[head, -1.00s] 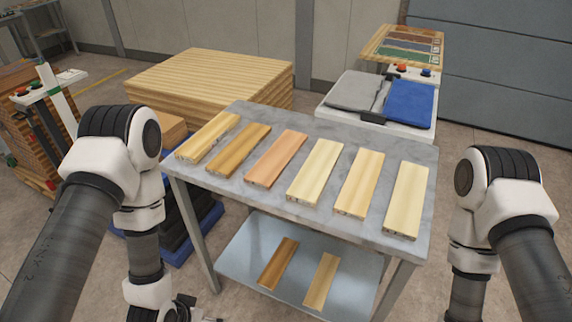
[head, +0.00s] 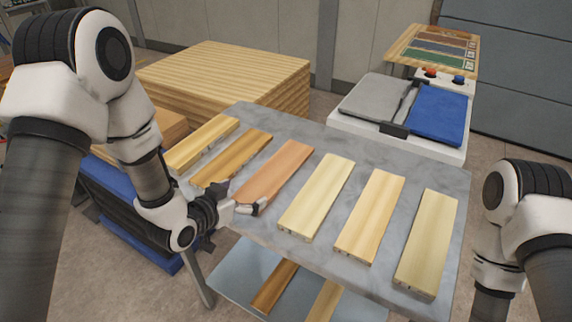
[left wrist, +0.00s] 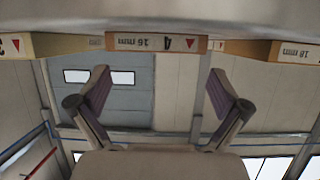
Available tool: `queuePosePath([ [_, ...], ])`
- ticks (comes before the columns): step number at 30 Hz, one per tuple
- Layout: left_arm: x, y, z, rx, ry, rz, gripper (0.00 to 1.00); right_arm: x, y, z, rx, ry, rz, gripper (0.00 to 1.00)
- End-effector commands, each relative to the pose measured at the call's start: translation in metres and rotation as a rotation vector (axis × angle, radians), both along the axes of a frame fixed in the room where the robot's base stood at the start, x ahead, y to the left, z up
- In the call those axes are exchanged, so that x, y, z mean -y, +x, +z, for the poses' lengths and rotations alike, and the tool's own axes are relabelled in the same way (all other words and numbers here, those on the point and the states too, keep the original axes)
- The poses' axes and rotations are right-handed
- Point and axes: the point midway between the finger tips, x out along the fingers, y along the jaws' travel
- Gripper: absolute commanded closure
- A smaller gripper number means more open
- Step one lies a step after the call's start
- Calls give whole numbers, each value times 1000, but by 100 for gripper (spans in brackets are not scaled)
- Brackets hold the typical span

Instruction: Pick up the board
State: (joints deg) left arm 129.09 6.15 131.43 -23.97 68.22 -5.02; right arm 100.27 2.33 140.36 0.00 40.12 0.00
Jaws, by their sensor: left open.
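Several boards lie in a row on a grey table (head: 407,172). The reddish-brown board (head: 275,170) is third from the left. My left gripper (head: 245,204) is open at this board's near end, with its fingers pointing at it. In the left wrist view, the end face of a board (left wrist: 155,43), with an upside-down label, sits centred beyond my two spread fingers (left wrist: 160,72). Nothing is between the fingers. My right gripper is out of the picture; only its arm shows at the right.
Pale boards (head: 316,196) (head: 370,216) (head: 428,245) lie to the right, and two boards (head: 240,157) (head: 202,143) to the left. A lower shelf (head: 235,268) holds more boards. A wooden stack (head: 225,70) and a white stand (head: 345,122) with grey and blue cloths are behind.

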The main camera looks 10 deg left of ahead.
Motion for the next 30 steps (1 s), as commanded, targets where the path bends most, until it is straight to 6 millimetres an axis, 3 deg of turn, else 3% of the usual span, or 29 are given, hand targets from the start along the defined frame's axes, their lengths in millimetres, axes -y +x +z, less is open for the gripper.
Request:
queuePosePath([
  [12, 25, 53, -23, -1, 0, -2, 0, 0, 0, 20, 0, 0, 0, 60],
  [19, 26, 56, -26, -3, -1, 1, 0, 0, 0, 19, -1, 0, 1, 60],
  [24, 26, 56, -26, -2, 0, 0, 58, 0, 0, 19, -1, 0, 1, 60],
  [30, 26, 56, -26, -2, 0, -1, 58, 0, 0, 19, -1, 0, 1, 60],
])
